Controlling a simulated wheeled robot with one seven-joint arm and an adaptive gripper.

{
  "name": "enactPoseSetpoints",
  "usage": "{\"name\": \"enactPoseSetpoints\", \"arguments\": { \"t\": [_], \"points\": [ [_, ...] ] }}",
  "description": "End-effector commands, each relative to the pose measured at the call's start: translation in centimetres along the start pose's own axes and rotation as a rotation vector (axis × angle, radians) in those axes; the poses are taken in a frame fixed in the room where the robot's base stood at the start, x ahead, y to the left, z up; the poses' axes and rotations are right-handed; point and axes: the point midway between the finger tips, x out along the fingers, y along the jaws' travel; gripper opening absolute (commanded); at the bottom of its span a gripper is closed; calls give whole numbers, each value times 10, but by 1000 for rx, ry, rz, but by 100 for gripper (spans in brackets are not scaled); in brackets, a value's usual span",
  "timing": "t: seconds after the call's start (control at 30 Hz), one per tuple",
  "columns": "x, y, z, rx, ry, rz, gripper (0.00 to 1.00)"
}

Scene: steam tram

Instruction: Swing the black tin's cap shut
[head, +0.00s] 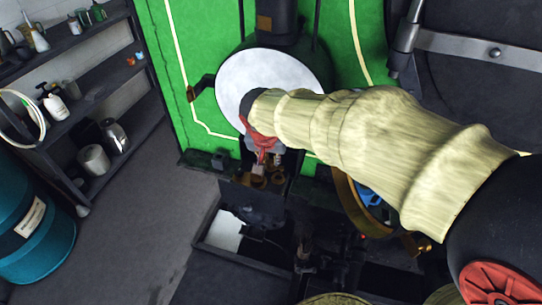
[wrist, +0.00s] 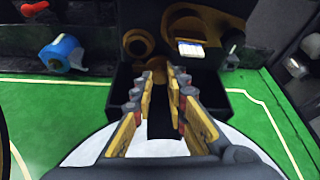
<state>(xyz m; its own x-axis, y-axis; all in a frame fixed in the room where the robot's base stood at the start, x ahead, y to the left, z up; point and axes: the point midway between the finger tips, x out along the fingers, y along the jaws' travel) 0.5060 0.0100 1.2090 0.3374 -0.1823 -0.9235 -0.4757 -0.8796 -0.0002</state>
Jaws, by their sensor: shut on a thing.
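My gripper (head: 264,172) hangs in front of the green panel in the head view, below the white disc, over small brass and dark parts. In the wrist view my gripper's two yellow fingers (wrist: 162,77) reach forward with a narrow gap. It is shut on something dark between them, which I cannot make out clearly. The black tin and its cap do not stand out from the dark parts around the fingertips, so I cannot tell whether the cap is open or shut.
The white disc (head: 270,80) is close behind the gripper on the green panel (head: 215,75). Brass parts (wrist: 140,42) and a white-and-blue item (wrist: 190,48) are beyond the fingers. Shelves (head: 95,95) and a teal drum (head: 35,235) stand left. Grey floor (head: 140,200) is clear there.

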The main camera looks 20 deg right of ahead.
Motion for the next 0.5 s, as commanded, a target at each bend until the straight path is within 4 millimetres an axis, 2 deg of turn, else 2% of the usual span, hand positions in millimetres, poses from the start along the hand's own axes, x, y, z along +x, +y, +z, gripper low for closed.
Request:
{"name": "enactPoseSetpoints", "arguments": {
  "t": [0.5],
  "points": [
    [-7, 8, 12, -445, 0, -187, 0]
  ]
}}
